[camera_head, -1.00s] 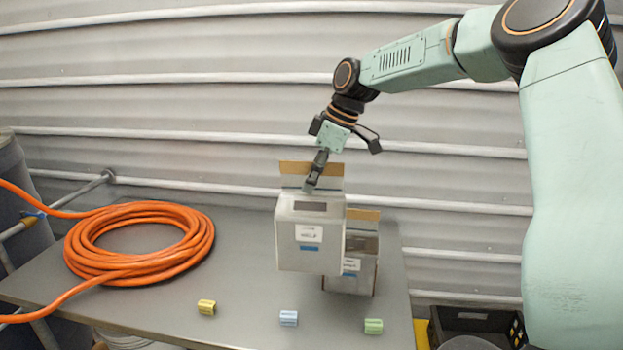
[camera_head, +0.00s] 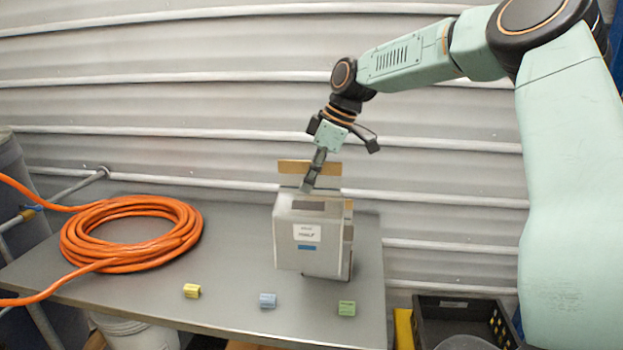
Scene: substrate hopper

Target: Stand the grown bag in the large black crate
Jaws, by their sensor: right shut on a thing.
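A large black crate (camera_head: 428,303) is low at the bottom right, beyond the table's right edge, partly cut off by the frame. My left gripper is not in view.
An orange hose coil (camera_head: 130,260) lies on the left of the grey table (camera_head: 225,270). Yellow (camera_head: 191,290), blue (camera_head: 267,300) and green (camera_head: 346,308) small pieces lie along the front edge.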

